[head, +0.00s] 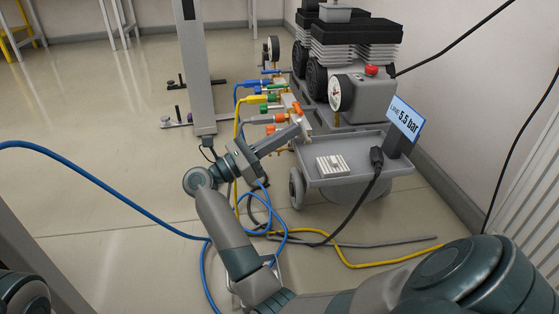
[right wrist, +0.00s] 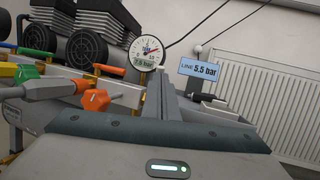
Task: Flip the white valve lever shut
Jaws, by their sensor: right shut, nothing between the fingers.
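A manifold (head: 304,119) with coloured fittings and small levers sits at the left of the compressor. I cannot make out a white lever in either view; my gripper hides part of the manifold's near end. In the right wrist view, an orange lever (right wrist: 109,69) and an orange knob (right wrist: 96,100) are left of my fingers. My left gripper is not in view.
The compressor (head: 363,95) has a round gauge (right wrist: 147,53). A display (head: 404,118) reads "LINE 5.5 bar". A wheeled grey tray (head: 312,179) stands in front. Blue hose (head: 110,190) and yellow hose (head: 385,262) lie on the floor, which is open at left.

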